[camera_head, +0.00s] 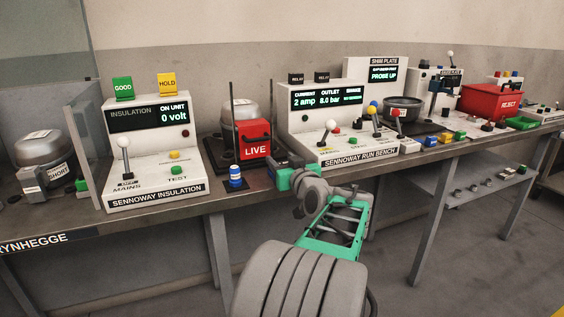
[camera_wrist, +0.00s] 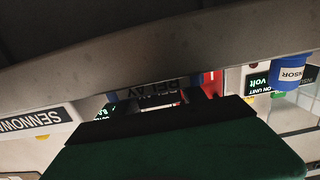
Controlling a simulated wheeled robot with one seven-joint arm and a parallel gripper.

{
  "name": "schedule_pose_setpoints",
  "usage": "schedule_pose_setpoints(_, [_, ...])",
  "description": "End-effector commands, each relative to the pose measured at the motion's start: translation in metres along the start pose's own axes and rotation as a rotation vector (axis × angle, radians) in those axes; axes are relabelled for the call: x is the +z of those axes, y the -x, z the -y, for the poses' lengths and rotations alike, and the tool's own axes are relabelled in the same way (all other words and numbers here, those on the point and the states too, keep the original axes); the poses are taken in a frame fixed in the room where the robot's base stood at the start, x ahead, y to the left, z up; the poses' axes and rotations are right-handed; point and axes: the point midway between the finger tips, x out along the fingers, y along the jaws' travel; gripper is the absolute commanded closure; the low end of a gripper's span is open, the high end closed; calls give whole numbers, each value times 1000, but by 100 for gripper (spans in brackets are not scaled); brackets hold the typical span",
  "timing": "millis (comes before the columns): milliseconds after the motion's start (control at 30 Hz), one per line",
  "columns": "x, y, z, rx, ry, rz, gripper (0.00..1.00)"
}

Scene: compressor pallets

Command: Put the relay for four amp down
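A black relay, its white lettering partly hidden, shows in the wrist view (camera_wrist: 160,89) close against the dark pad of my green finger. My gripper (camera_head: 282,178) seems shut on it, in front of the left end of the run bench (camera_head: 340,158). In the head view I cannot make the held relay out clearly. Two small black plates lettered RELAY, a left one (camera_head: 297,78) and a right one (camera_head: 322,77), stand on top of the run bench. Its display (camera_head: 328,97) reads 2 amp and 8.0 bar.
A blue-and-white sensor (camera_head: 235,176) stands left of my gripper. Behind it are the red LIVE box (camera_head: 254,138) and upright dark rods. The insulation tester (camera_head: 150,150) is further left. Levers and small coloured parts crowd the right side, near a red REJECT bin (camera_head: 490,101).

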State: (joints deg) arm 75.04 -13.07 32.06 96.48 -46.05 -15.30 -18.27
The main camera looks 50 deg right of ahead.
Motion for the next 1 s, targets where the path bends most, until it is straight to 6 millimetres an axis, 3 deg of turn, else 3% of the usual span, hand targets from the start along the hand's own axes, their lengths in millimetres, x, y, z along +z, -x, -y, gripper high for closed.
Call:
schedule_pose_setpoints(167, [0, 0, 0, 0, 0, 0, 37])
schedule_pose_setpoints(467, [-6, 0, 0, 0, 0, 0, 37])
schedule_pose_setpoints(567, [-5, 16, -2, 4, 0, 0, 37])
schedule_pose_setpoints(833, [-5, 86, -3, 7, -1, -1, 37])
schedule_pose_setpoints(1000, [-4, 114, -1, 4, 0, 0, 37])
